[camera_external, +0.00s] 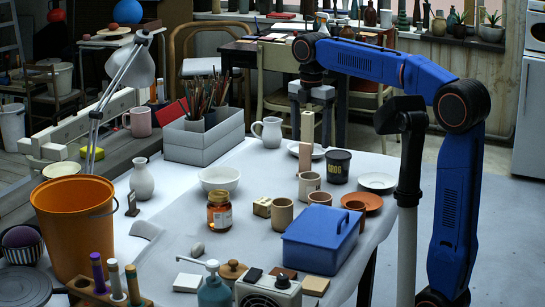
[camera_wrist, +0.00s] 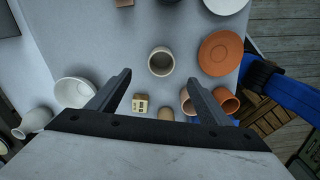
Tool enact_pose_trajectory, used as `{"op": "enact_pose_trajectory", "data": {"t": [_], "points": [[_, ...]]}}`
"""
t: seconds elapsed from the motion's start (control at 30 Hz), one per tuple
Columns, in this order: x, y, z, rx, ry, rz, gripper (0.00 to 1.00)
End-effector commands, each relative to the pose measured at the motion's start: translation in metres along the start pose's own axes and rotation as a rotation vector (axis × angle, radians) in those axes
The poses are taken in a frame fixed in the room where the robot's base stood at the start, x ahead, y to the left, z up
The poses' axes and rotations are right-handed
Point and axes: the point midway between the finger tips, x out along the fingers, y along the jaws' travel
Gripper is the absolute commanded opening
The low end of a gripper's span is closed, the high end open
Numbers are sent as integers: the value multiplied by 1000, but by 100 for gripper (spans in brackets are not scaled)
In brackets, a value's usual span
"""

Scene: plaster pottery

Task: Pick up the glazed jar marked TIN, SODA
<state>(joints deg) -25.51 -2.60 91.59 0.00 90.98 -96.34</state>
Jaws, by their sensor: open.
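No lettering is legible, so I cannot tell which vessel is marked TIN, SODA. A beige cup-like jar (camera_external: 309,186) stands mid-table; it also seems to show in the wrist view as an open round mouth (camera_wrist: 161,61) just beyond my fingertips. Nearer stand another tan jar (camera_external: 281,215) and a reddish-brown one (camera_external: 320,198). A dark pot with pale lettering (camera_external: 337,167) and an amber jar with a pale label (camera_external: 219,213) stand nearby. My gripper (camera_external: 312,113) is open, empty and points down above the table; its two fingers (camera_wrist: 159,82) spread wide in the wrist view.
A blue toolbox (camera_external: 320,243) stands in front of the jars. A terracotta saucer (camera_external: 374,200) and pot (camera_external: 355,208) are right, a small marked block (camera_external: 262,206) and white bowl (camera_external: 220,178) left. A tall wooden block (camera_external: 307,128) rises near my gripper.

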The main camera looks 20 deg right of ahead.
Motion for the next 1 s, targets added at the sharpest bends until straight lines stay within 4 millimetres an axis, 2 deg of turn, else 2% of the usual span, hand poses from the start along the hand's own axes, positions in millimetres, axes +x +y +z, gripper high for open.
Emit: {"op": "enact_pose_trajectory", "data": {"t": [0.5,0.63,0.87,1.0], "points": [[90,-1,0,1,0,-3,72],[104,-1,0,1,0,-2,72],[116,-2,-1,0,0,-2,72],[135,-4,-3,0,0,-3,72]]}}
